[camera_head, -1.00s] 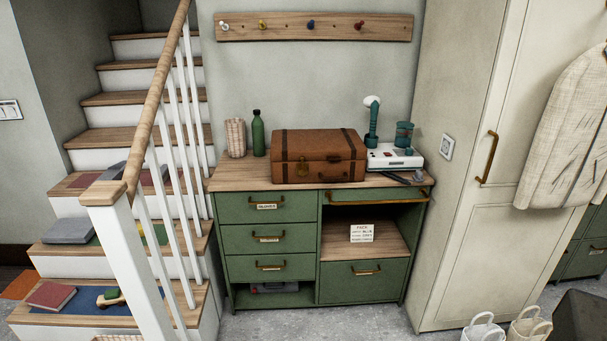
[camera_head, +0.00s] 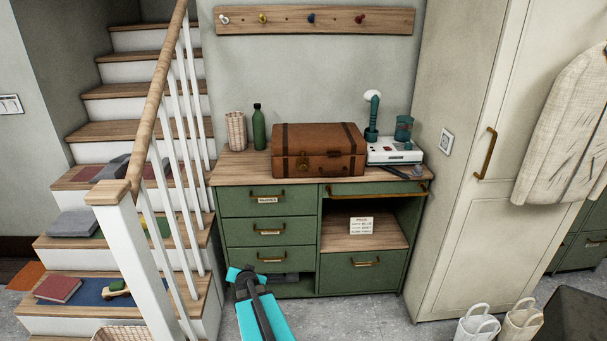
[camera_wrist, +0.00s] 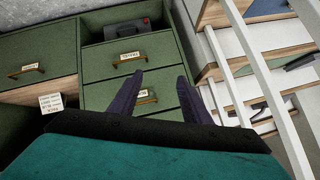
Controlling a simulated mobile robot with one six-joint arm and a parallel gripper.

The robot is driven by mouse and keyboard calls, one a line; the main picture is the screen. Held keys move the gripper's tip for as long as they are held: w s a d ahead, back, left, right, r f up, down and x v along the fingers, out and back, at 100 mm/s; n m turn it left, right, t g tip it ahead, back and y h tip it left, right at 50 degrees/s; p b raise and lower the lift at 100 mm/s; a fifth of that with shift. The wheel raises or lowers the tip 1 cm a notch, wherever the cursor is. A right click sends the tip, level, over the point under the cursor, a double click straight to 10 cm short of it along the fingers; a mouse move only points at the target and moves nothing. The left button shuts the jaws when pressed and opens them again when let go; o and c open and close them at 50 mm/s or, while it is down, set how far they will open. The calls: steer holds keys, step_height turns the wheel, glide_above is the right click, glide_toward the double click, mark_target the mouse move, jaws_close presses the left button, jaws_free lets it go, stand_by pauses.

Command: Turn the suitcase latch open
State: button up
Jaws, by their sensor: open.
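The brown suitcase (camera_head: 318,152) with dark straps lies shut on the wooden top of the green cabinet. A small brass latch (camera_head: 303,161) shows on its front, left of the handle; its exact position is too small to tell. My gripper is open and empty in the wrist view (camera_wrist: 158,75), its two dark fingers apart in front of the drawers. In the head view my arm end is low, in front of the cabinet's lower left, well below the suitcase. The fingers are not clear there. The suitcase is out of the wrist view.
A green bottle (camera_head: 258,128) and a ribbed cup (camera_head: 236,131) stand left of the suitcase. A white appliance (camera_head: 394,152) with teal parts stands close on its right. The stair railing (camera_head: 157,95) rises at left. The cabinet drawers (camera_head: 267,201) have protruding handles.

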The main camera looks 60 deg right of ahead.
steer(key=s+d+r+m+t+h+p, duration=0.1)
steer(key=s+d+r+m+t+h, duration=0.2)
steer(key=d+r, duration=1.25)
steer(key=m+h, duration=0.3)
steer(key=h, duration=0.2)
glide_toward(303, 168)
steer(key=v, duration=0.4)
steer(key=shift+s+a+p, duration=0.15)
steer(key=shift+s+p, duration=0.1)
steer(key=shift+p, duration=0.2)
steer(key=shift+w, duration=0.1)
steer(key=shift+p+x, duration=1.65)
steer(key=shift+x, duration=5.25)
